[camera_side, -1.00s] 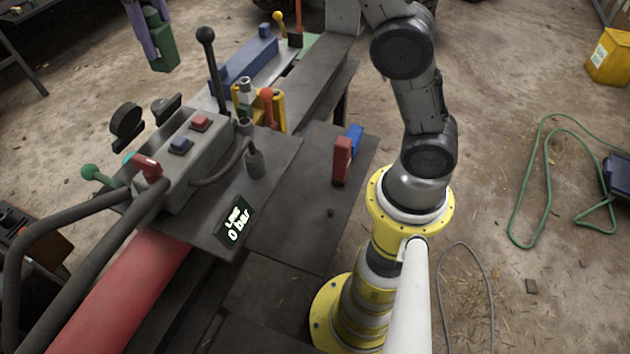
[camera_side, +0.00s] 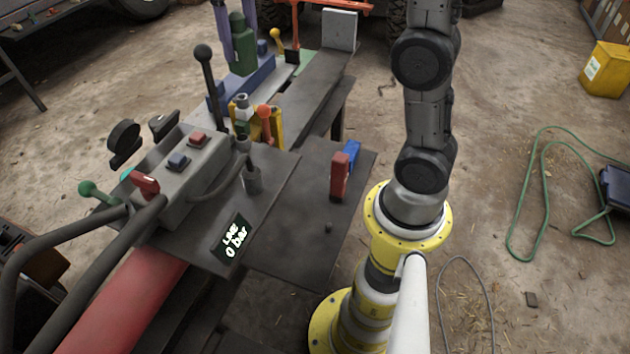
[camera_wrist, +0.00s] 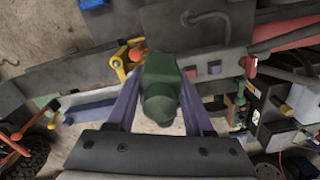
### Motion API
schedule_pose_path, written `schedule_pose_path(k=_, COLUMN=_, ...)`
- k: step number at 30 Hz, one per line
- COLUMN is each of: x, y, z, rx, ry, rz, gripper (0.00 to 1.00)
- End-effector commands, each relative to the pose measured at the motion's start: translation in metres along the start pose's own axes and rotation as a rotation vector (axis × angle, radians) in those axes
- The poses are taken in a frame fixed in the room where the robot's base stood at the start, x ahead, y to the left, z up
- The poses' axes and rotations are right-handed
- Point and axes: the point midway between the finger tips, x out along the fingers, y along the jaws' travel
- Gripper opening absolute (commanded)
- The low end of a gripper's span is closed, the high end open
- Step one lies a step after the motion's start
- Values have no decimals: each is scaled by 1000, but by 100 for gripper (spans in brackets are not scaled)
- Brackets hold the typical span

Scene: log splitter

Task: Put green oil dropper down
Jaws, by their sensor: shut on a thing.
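The green oil dropper (camera_side: 242,50) is a dark green bottle near the top of the side view. My gripper (camera_side: 239,40) has its purple fingers shut on it, one on each side. The dropper is held raised and overlaps the blue block in the picture; its height above it is hard to tell. In the wrist view the green dropper (camera_wrist: 160,85) sits between the two purple fingers. A red dropper-like bottle (camera_side: 340,178) and a blue one (camera_side: 352,150) stand side by side on the dark metal plate (camera_side: 290,240).
A tall black lever (camera_side: 207,85) and a yellow bracket with an orange-knobbed lever (camera_side: 266,118) stand close to the dropper. The control box (camera_side: 185,160) is at left.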

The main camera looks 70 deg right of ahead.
Motion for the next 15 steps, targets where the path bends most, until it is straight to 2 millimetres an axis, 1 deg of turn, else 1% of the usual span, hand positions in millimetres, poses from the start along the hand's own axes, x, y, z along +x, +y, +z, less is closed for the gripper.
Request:
schedule_pose_path(k=7, x=3, y=2, z=2, rx=1, ry=2, rz=0, gripper=0)
schedule_pose_path(k=15, x=23, y=8, z=8, rx=-14, ry=0, rz=0, gripper=0)
